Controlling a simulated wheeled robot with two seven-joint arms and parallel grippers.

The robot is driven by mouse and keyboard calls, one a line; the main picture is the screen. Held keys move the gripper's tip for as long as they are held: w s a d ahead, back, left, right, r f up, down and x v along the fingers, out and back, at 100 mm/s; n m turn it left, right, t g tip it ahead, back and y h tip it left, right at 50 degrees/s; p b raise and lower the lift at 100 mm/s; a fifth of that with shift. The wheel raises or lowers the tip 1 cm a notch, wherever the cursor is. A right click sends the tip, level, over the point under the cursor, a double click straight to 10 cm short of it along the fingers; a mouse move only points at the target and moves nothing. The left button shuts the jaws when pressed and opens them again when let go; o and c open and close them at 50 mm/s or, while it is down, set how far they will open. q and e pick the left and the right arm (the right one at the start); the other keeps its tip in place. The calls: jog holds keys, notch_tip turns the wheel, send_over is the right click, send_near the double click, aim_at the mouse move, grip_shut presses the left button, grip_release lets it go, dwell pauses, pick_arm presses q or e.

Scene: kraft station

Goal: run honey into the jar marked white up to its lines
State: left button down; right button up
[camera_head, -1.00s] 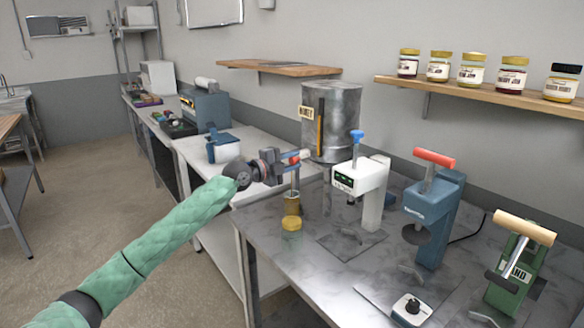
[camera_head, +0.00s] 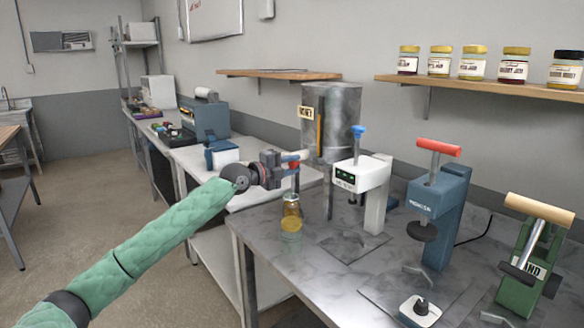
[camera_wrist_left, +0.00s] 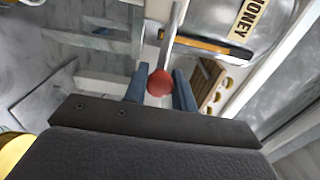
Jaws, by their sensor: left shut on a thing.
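The grey metal honey tank (camera_head: 340,108) stands at the back of the steel table, and its HONEY label shows in the left wrist view (camera_wrist_left: 243,20). My left gripper (camera_head: 294,167) is at the left of the tank. In the left wrist view its blue fingers (camera_wrist_left: 160,88) are on either side of a red knob (camera_wrist_left: 160,81) on a metal rod, shut on it. Below the gripper stands a small glass jar (camera_head: 291,208) with amber colour in it. A yellow round shape (camera_head: 291,224) shows at its lower front. Jar marking and fill lines are too small to read.
A white device with a blue knob (camera_head: 361,172), a blue press with a red handle (camera_head: 436,200) and a green press with a wooden handle (camera_head: 530,255) stand to the right. Labelled jars (camera_head: 470,66) line the wall shelf. The table's front left is clear.

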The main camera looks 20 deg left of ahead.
pick_arm(q)
jog(key=c, duration=1.2)
grip_release()
jog(key=shift+f, duration=0.1)
jog(key=shift+s, duration=0.1)
pick_arm(e)
jog(key=shift+f, duration=0.1)
pick_arm(q)
jog(key=shift+s+a, duration=0.15)
jog(key=shift+a, duration=0.1)
jog(key=b+v, duration=0.1)
jog(key=v, duration=0.4)
jog(key=shift+s+a+f+b, duration=0.1)
jog(key=shift+b, duration=0.3)
jog(key=shift+v, duration=0.95)
pick_arm(e)
jog(key=x, duration=0.6)
jog(key=shift+s+f+t, duration=0.3)
jog(key=shift+s+t, duration=0.05)
jog(key=shift+t, duration=0.05)
